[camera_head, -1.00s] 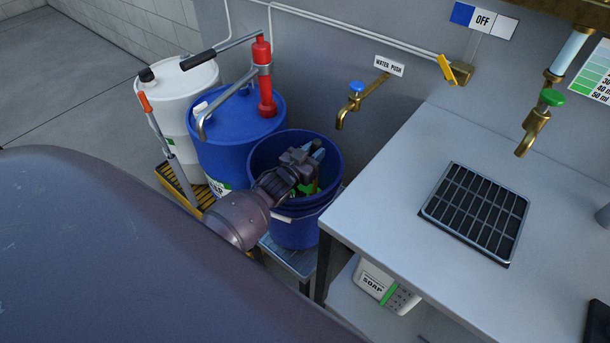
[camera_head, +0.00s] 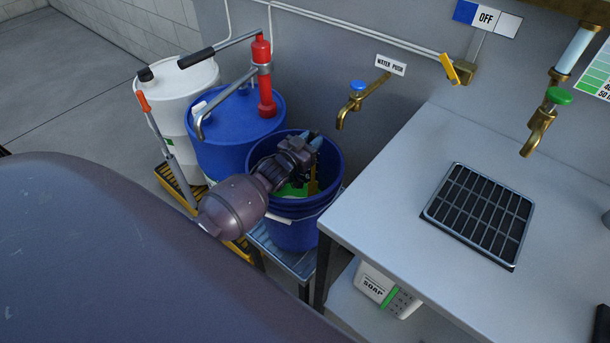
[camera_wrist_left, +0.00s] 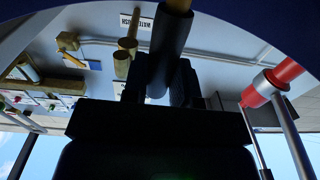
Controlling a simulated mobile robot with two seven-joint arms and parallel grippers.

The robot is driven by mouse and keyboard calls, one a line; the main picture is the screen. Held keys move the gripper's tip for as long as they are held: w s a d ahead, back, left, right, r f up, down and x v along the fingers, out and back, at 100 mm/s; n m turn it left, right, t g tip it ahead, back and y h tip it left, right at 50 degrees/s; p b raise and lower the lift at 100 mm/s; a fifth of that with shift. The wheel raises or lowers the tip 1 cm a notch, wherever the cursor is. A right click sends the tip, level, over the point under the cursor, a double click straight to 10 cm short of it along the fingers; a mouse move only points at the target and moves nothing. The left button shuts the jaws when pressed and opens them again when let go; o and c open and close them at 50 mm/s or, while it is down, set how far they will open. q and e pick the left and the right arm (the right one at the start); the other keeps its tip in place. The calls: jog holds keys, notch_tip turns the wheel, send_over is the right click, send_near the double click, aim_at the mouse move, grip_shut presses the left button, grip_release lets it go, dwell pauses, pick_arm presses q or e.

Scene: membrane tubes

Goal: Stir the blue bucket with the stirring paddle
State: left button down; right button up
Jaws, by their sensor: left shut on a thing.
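The blue bucket (camera_head: 296,235) stands on a low grey stand between the blue drum and the table. My left gripper (camera_head: 308,152) is over the bucket's mouth and hides part of its inside. The gripper is shut on the stirring paddle, whose brownish shaft (camera_head: 313,184) shows just below it in the bucket. In the left wrist view, the paddle's dark grip and yellowish shaft (camera_wrist_left: 177,6) stick out from the jaws. Something green shows inside the bucket; I cannot tell whether it is contents or paddle. The paddle's lower end is hidden. My right gripper is not in view.
The grey table (camera_head: 395,185) edge is close on the right.

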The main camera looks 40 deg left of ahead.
pick_arm(q)
jog(key=shift+w+a, duration=0.15)
jog(key=shift+a, duration=0.05)
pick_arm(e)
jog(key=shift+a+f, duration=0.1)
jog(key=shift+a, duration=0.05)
pick_arm(q)
jog(key=a, duration=0.1)
jog(key=s+a, duration=0.1)
jog(key=a, duration=0.1)
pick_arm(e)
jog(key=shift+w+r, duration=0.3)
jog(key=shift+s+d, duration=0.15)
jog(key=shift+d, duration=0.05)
